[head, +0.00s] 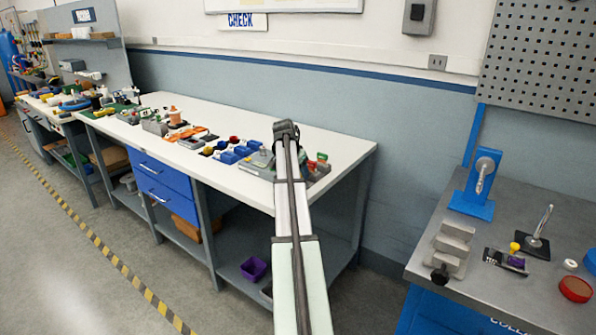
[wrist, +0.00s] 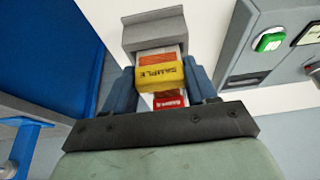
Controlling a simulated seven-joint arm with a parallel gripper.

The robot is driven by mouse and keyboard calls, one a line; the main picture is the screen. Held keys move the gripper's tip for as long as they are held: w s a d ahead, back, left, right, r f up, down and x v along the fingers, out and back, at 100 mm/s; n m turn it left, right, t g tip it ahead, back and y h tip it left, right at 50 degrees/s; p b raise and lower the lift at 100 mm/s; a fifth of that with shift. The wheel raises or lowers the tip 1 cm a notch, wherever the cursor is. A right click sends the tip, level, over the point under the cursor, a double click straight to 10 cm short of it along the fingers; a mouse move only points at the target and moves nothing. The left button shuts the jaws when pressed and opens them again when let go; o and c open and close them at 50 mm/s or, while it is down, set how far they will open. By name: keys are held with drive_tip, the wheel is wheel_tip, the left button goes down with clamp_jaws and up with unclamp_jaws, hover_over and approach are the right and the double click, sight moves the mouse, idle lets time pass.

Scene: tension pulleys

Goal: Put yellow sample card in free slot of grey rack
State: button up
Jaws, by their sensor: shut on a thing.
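In the wrist view the yellow sample card (wrist: 160,76), with dark lettering, is between the two blue-grey fingers of my gripper (wrist: 160,84), which is shut on it. Just beyond it is a grey holder with a raised end wall (wrist: 154,31), which looks like the grey rack. A red piece with pale lettering (wrist: 171,102) shows on the near side of the yellow card. The card covers the middle of the holder, so its slots are hidden, and I cannot tell whether card and holder touch. In the head view my arm hides the fingers and card.
A grey box with a green button (wrist: 269,41) stands close on the right in the wrist view. The white bench (head: 235,120) carries several small parts left of my arm. A steel bench (head: 480,275) with fixtures stands at the right.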

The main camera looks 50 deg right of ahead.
drive_tip(key=o, duration=1.4)
drive_tip(key=shift+r, duration=0.1)
drive_tip(key=shift+r, duration=3.9)
drive_tip(key=shift+f, duration=0.1)
